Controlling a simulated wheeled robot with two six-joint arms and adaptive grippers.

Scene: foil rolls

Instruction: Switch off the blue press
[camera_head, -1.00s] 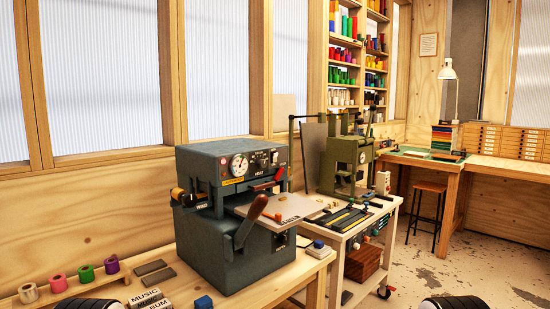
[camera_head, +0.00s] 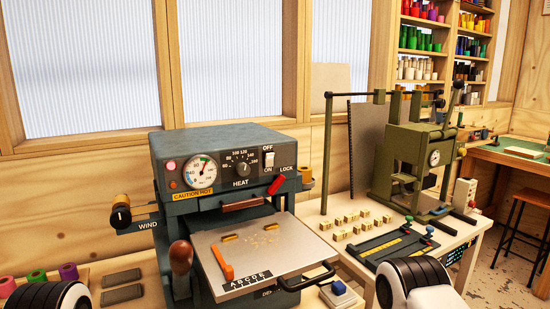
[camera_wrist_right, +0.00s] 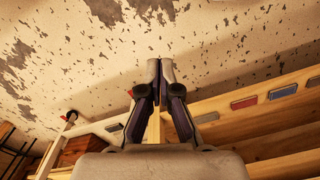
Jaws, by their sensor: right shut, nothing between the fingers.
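The blue-grey press (camera_head: 220,145) stands on the wooden bench in the middle of the head view. Its front panel has a round gauge (camera_head: 201,172), a black HEAT knob (camera_head: 243,169) and a small white switch (camera_head: 269,160) between OFF and ON labels. The switch is too small to tell its position. A red LOCK lever (camera_head: 277,184) is at the panel's right. My right gripper (camera_wrist_right: 160,66) is shut and empty in the right wrist view, above floor and a shelf edge, with the press out of that view. My left gripper is not in view.
The press's plate (camera_head: 262,250) sticks out in front, with an orange piece and a black handle. A brown-knobbed lever (camera_head: 181,258) is at its left front. A green press (camera_head: 412,160) stands on a cart at right. Coloured foil rolls (camera_head: 68,272) lie at lower left.

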